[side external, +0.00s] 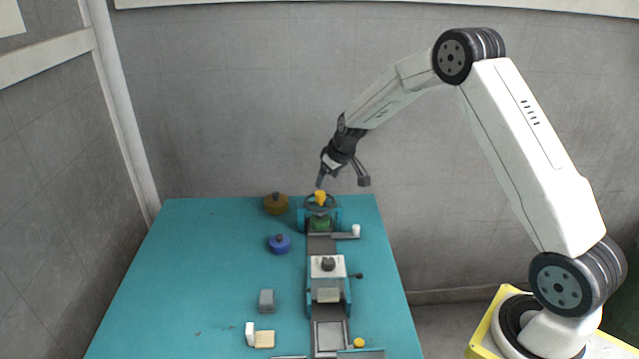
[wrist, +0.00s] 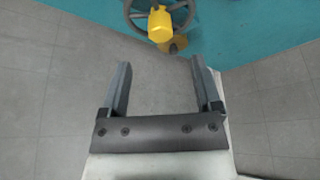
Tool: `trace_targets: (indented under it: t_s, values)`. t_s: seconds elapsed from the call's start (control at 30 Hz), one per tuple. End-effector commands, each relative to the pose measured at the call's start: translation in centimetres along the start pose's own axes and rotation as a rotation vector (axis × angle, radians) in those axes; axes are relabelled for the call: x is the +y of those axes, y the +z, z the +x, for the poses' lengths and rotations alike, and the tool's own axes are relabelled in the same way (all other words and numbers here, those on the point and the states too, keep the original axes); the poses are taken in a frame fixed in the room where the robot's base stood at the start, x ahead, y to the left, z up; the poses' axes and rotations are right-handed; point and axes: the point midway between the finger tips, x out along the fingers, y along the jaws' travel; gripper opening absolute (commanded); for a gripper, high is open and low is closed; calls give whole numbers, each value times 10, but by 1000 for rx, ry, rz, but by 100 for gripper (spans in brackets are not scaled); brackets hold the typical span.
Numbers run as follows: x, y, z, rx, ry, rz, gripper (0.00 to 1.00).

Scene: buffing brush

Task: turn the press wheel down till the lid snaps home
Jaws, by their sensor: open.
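The press wheel (side external: 321,203) is a dark spoked ring with a yellow knob (side external: 320,197) standing up from it, at the far end of the teal table. Below the wheel are a teal frame and a green part (side external: 320,222); whether a lid is there I cannot tell. In the wrist view the wheel (wrist: 133,14) and the yellow knob (wrist: 160,25) show at the top, beyond the fingertips. My gripper (wrist: 158,65) is open and empty. In the side view my gripper (side external: 320,184) hangs just above the knob, apart from it.
A grey track runs toward the front, with a white-topped teal station (side external: 328,268) on it. Left of it are a brown lidded pot (side external: 276,204), a blue one (side external: 279,244), a grey block (side external: 267,301) and cream blocks (side external: 264,339).

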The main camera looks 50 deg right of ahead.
Motion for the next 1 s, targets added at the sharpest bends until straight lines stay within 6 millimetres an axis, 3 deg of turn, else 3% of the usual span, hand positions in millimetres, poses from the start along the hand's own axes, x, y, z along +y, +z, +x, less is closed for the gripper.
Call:
trace_targets:
  t_s: [0.6, 1.0]
  values:
    - [-1, 0, 59, 0, -1, -1, 82]
    - [-1, 0, 70, 1, 0, 0, 82]
